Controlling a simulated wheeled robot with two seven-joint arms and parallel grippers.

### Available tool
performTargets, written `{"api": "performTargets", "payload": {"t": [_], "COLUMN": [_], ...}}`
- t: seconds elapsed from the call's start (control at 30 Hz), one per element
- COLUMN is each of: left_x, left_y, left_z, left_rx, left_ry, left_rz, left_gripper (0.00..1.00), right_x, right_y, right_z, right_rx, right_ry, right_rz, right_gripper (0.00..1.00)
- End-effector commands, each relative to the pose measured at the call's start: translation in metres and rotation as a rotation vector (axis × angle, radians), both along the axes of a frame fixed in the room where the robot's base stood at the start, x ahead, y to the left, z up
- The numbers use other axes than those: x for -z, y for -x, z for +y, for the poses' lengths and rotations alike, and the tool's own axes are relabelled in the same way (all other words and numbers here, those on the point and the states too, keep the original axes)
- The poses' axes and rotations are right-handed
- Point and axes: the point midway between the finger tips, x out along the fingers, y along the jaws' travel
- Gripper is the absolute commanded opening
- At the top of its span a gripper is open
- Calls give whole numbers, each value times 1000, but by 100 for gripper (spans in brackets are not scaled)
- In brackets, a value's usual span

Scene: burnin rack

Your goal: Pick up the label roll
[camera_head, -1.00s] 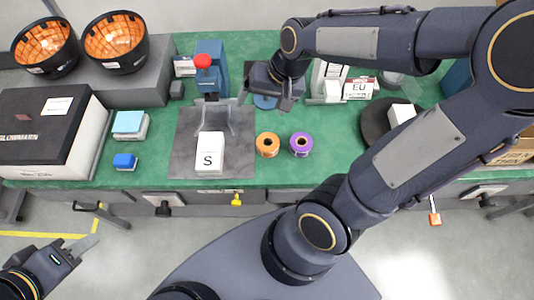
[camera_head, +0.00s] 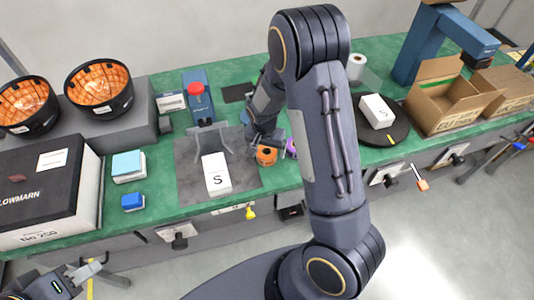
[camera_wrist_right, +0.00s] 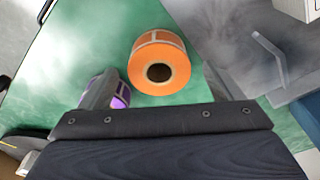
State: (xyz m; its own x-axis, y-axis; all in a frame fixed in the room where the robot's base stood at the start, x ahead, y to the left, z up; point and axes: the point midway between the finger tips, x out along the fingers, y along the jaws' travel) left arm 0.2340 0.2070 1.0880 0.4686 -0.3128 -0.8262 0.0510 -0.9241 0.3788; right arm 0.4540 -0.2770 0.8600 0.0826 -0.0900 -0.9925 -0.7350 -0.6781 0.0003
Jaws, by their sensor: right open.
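An orange label roll (camera_head: 266,155) stands on the green bench right of the grey mat. In the right wrist view, the orange roll (camera_wrist_right: 160,63) lies ahead of and between the fingers, its dark core facing the camera. A purple roll (camera_head: 291,147) is beside it, partly hidden by my right arm. In the wrist view, the purple roll (camera_wrist_right: 122,95) is partly covered by the left-hand finger. My right gripper (camera_head: 262,143) is open and empty, low over the bench at the orange roll. My left gripper (camera_head: 82,273) is at the lower left, away from the bench, its fingers apart.
A white box marked S (camera_head: 215,174) lies on the grey mat (camera_head: 190,188), beside a blue fixture with a red knob (camera_head: 196,88). A black turntable (camera_head: 396,132) holds another white box. A white roll (camera_head: 357,67) and open cartons (camera_head: 440,98) are further right.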

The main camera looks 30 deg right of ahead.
Motion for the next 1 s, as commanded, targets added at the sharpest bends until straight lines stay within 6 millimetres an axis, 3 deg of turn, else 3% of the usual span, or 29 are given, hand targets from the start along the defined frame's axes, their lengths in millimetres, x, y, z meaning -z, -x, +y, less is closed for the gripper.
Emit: {"api": "performTargets", "payload": {"t": [0.17, 0.43, 0.8, 1.0], "left_x": [-5, -5, -5, -5], "left_y": [0, 0, 0, 0], "left_z": [0, 0, 0, 0], "left_rx": [0, 0, 0, 0], "left_ry": [0, 0, 0, 0], "left_rz": [0, 0, 0, 0], "left_gripper": [36, 36, 36, 36], "right_x": [21, 25, 25, 24], "right_y": [0, -1, -1, -1], "right_z": [-2, -2, -2, -2], "right_rx": [0, -1, -1, -1], "right_ry": [0, -1, -1, -1], "right_rz": [4, -1, 1, 0], "right_gripper": [86, 86, 39, 37]}}
